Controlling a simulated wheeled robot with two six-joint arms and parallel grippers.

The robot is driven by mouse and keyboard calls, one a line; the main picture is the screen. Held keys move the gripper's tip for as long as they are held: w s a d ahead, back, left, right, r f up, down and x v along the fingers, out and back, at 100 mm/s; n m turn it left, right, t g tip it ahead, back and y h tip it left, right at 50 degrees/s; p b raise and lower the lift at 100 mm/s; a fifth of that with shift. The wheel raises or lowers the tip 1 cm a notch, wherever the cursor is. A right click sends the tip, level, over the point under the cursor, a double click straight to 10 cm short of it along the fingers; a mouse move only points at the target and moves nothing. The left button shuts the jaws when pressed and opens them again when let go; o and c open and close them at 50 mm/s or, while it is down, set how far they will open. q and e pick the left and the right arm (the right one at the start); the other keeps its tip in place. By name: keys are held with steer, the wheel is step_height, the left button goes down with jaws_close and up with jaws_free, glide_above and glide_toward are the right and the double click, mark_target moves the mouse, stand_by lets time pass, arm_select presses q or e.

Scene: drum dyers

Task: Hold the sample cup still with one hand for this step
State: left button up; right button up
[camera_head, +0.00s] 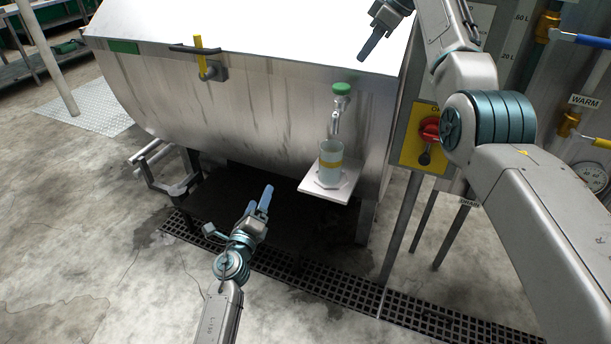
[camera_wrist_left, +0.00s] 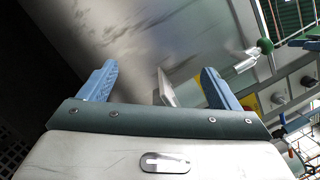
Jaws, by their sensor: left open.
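The sample cup (camera_head: 331,172), pale and translucent with a yellow band, stands upright on a small white shelf (camera_head: 326,193) on the drum's front. It is directly below a tap with a green knob (camera_head: 341,88). My left gripper (camera_head: 259,199) is open and empty, to the left of the shelf and apart from the cup. In the left wrist view the blue fingers (camera_wrist_left: 158,78) are spread, with a white plate edge (camera_wrist_left: 166,88) visible between them; I cannot make out the cup there. My right gripper (camera_head: 375,32) is partly cut off at the top, well above the cup; its opening is unclear.
The steel drum (camera_head: 240,110) fills the middle, with a yellow-handled latch (camera_head: 201,60) on its front. A yellow panel with a red knob (camera_head: 429,129) is right of the cup. A floor grate (camera_head: 420,318) runs below. Open concrete floor lies at left.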

mark_target(331, 157)
arm_select(q)
steer(key=w+d+r+m+g+h, duration=0.1)
steer(key=w+d+r+m+h, duration=0.1)
steer(key=w+d+m, duration=0.2)
steer(key=w+d+r+m+g+h, duration=0.2)
steer(key=w+d+m+h, duration=0.1)
steer(key=w+d+m, duration=0.2)
steer(key=w+d+r+m+g+h, duration=0.1)
steer(key=w+d+m+g+h, duration=0.1)
steer(key=w+d+m, duration=0.3)
steer(key=shift+w+d+r+m+h, duration=0.1)
steer(key=shift+d+r+m+h, duration=0.1)
steer(key=shift+d+m, duration=0.7)
steer(key=shift+d+r+m+h, duration=0.2)
steer(key=shift+d+m, duration=0.2)
steer(key=shift+d, duration=0.85)
steer(key=c, duration=1.1)
